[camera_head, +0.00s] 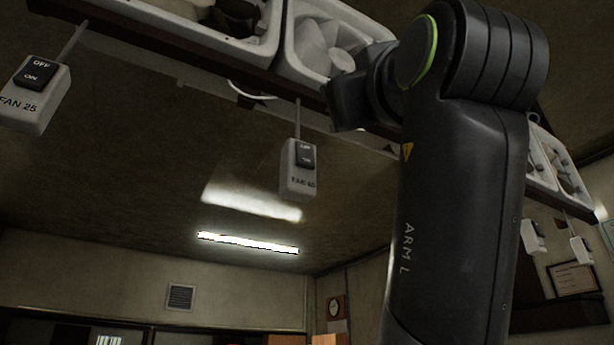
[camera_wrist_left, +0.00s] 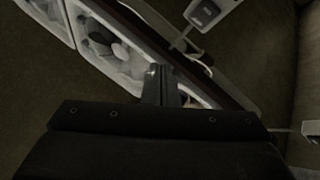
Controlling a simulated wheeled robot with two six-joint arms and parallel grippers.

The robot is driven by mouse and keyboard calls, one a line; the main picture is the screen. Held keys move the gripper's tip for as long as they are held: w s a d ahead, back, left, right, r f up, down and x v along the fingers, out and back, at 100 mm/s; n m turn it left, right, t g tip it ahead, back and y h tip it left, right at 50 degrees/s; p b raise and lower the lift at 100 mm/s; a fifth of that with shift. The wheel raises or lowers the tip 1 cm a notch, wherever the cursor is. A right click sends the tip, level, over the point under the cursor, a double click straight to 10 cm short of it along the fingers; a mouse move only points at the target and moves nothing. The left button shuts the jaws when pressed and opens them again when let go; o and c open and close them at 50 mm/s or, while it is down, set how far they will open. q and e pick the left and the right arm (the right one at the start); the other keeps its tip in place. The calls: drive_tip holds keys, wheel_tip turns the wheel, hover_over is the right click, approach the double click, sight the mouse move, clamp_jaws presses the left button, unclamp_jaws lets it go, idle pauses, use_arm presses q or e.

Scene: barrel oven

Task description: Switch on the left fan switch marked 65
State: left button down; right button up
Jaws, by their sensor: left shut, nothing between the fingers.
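A white hanging switch box (camera_head: 298,175) with a dark rocker is in the middle of the head view. Its small label looks like FAN 65, but the digits are hard to read. Another white switch box (camera_head: 33,95), marked FAN 25, with ON and OFF on its rocker, hangs at the left. My left arm fills the right half of the head view, and its fingers cannot be made out there. In the left wrist view my left gripper (camera_wrist_left: 160,73) is shut and empty. A switch box (camera_wrist_left: 205,13) hangs beyond it at the top, apart from the fingers. My right gripper is out of view.
White fan housings (camera_head: 322,45) sit in a dark-edged overhead frame. Two more switch boxes (camera_head: 533,237) (camera_head: 581,250) hang at the far right. A ceiling lamp (camera_head: 248,243), a wall vent (camera_head: 180,297) and a clock (camera_head: 336,308) are farther back. Space below the middle switch looks clear.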

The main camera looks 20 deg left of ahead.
use_arm(q)
drive_tip(key=shift+w+a, duration=0.1)
drive_tip(key=shift+w, duration=0.05)
approach(310, 155)
drive_tip(key=shift+d+r+b+x, duration=0.1)
drive_tip(key=shift+b+x, duration=0.05)
drive_tip(key=shift+x, duration=0.65)
drive_tip(key=shift+d+r+b+x, duration=0.1)
drive_tip(key=shift+r+b+x, duration=0.05)
drive_tip(key=shift+x, duration=0.7)
drive_tip(key=shift+d+r+b+x, duration=0.1)
drive_tip(key=shift+b+x, duration=0.05)
drive_tip(key=shift+x, duration=0.65)
drive_tip(key=shift+w+a, duration=0.2)
drive_tip(key=shift+a, duration=0.2)
drive_tip(key=shift+w+a+f, duration=0.1)
drive_tip(key=shift+w+a, duration=0.05)
drive_tip(key=shift+a, duration=0.05)
idle(1.0)
drive_tip(key=shift+s+d, duration=0.5)
drive_tip(key=shift+d, duration=0.2)
